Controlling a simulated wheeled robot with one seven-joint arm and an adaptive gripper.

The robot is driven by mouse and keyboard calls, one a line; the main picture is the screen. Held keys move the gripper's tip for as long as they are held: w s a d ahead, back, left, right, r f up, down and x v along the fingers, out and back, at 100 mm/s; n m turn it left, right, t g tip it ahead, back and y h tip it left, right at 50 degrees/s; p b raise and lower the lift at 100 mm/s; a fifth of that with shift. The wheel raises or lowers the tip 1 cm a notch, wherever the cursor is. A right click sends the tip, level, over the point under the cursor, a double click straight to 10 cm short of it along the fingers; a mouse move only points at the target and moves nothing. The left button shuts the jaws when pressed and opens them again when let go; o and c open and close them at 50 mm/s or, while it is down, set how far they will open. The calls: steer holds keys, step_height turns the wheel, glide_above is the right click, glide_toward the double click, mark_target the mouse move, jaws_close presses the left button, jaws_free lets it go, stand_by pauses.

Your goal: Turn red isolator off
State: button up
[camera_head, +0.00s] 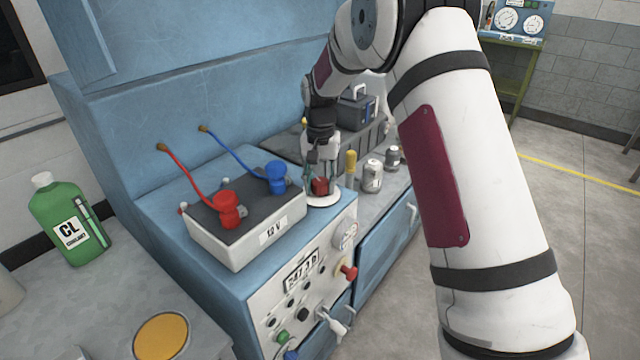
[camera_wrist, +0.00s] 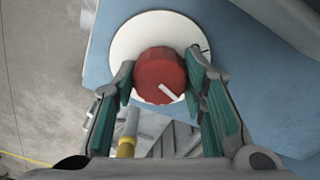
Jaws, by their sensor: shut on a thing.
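The red isolator (camera_wrist: 160,75) is a round red knob with a white pointer mark, set on a white disc (camera_wrist: 125,45) on the blue bench top. In the wrist view the pointer mark slants toward the lower right. My gripper (camera_wrist: 160,85) has a green-padded finger on each side of the knob and is shut on it. In the head view the isolator (camera_head: 320,187) sits right of the battery, partly hidden by my gripper (camera_head: 320,178), which reaches down from above.
A white 12 V battery (camera_head: 240,245) with red (camera_head: 228,208) and blue (camera_head: 275,178) clamps stands left of the isolator. A yellow-topped item (camera_head: 350,165) and grey cans (camera_head: 372,175) stand to the right. A green coolant bottle (camera_head: 68,220) is at far left.

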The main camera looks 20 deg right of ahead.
mark_target(320, 181)
steer(key=n, duration=0.6)
steer(key=shift+b, duration=0.4)
steer(key=n, duration=0.6)
steer(key=shift+n, duration=0.4)
steer(key=o, duration=1.2)
steer(key=shift+c, duration=0.2)
steer(key=shift+r, duration=0.1)
step_height(320, 181, up, 12)
